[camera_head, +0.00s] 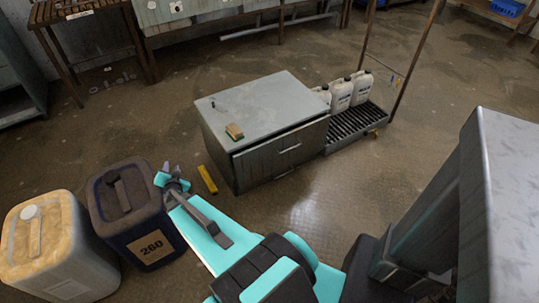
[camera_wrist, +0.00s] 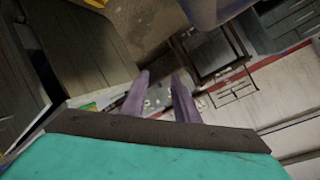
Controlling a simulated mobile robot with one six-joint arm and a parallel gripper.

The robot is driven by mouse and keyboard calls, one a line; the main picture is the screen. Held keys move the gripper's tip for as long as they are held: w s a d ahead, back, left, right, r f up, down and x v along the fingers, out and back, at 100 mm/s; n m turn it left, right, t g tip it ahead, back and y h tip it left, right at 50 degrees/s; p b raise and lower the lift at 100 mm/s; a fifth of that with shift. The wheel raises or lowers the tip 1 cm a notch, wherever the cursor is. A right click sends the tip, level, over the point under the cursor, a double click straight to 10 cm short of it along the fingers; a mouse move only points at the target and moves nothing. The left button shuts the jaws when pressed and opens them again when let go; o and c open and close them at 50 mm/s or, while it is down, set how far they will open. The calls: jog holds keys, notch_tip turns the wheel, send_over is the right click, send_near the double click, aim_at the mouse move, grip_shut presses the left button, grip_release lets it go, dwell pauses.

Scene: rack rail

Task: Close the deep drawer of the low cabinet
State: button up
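The low grey cabinet (camera_head: 262,95) stands on the floor in the middle of the head view. Its front drawer (camera_head: 282,152) has a pale bar handle (camera_head: 290,149). The drawer front appears to stand slightly out from the cabinet body, with a dark gap along its top edge. A second handle shows lower down, near the floor. My gripper (camera_head: 173,174) is left of the cabinet, beside the dark jerrycan and apart from the drawer front. In the wrist view the two purple fingers (camera_wrist: 160,92) are apart with nothing between them.
A dark jerrycan (camera_head: 148,248) marked 260 and a yellowish one (camera_head: 35,231) stand left of my arm. A yellow block (camera_head: 207,180) lies on the floor by the cabinet. White canisters (camera_head: 341,95) stand on a slatted rack (camera_head: 345,130) at right. Floor before the drawer is clear.

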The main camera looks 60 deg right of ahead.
jog(key=s+d+f+m+g+h+b, duration=0.25)
jog(key=s+d+m+b, duration=0.2)
jog(key=d, duration=0.55)
jog(key=m+g+h+b, duration=0.3)
jog(key=m+g+b, duration=0.85)
jog(key=b, duration=0.95)
send_near(290, 149)
jog(key=a, duration=0.2)
jog(key=shift+w+a, duration=0.15)
jog(key=shift+w, duration=0.1)
jog(key=shift+h, duration=0.25)
jog(key=b+x, duration=0.4)
jog(key=x, duration=0.8)
jog(key=shift+s+d+f+b, duration=0.1)
jog(key=shift+d+f+b, duration=0.1)
jog(key=shift+d+b, duration=0.2)
jog(key=shift+s+d, duration=0.15)
jog(key=shift+d, duration=0.3)
grip_shut()
